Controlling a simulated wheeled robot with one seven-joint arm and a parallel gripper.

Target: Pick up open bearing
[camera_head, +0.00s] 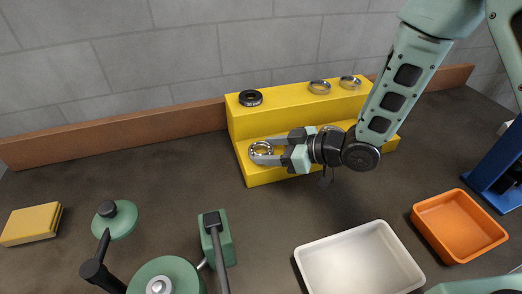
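A silver ring-shaped bearing (262,149), which looks like the open bearing, is at the left end of the lower step of the yellow stepped stand (262,175). My gripper (261,151) reaches in from the right, low over that step. Its two fingers are apart, with the bearing between or just below their tips. I cannot tell whether the fingers press on it or whether it rests on the step. The fingers hide part of its rim.
The upper step holds a dark ring (250,98) and two silver rings (319,87) (350,82). A white tray (312,275) and an orange tray (430,232) stand in front right. Green fixtures (165,275) (221,237) are front left, with a yellow block (32,224) beyond.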

